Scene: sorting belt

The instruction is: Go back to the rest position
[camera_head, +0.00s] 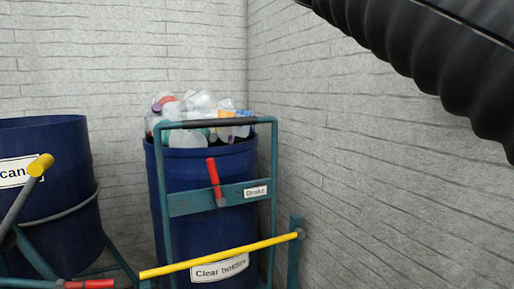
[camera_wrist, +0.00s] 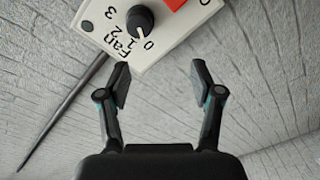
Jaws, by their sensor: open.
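My gripper (camera_wrist: 160,85) shows in the wrist view with its two black fingers spread apart and nothing between them. Just beyond the fingertips is a white control panel (camera_wrist: 168,42) with a black fan knob (camera_wrist: 140,19) marked 0 to 3. The knob's white line points toward the 0. Part of a red piece shows at the panel's top edge. I cannot tell from this view how far the fingertips are from the panel. The gripper is not in the head view.
In the head view, a blue barrel (camera_head: 185,205) labelled "Clear bottles" is full of bottles (camera_head: 200,112) and stands in a green cart frame (camera_head: 273,165) with a red brake lever (camera_head: 214,180). A yellow bar (camera_head: 220,256) crosses in front. Another blue barrel (camera_head: 75,165), for cans, stands left. Brick walls close the corner.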

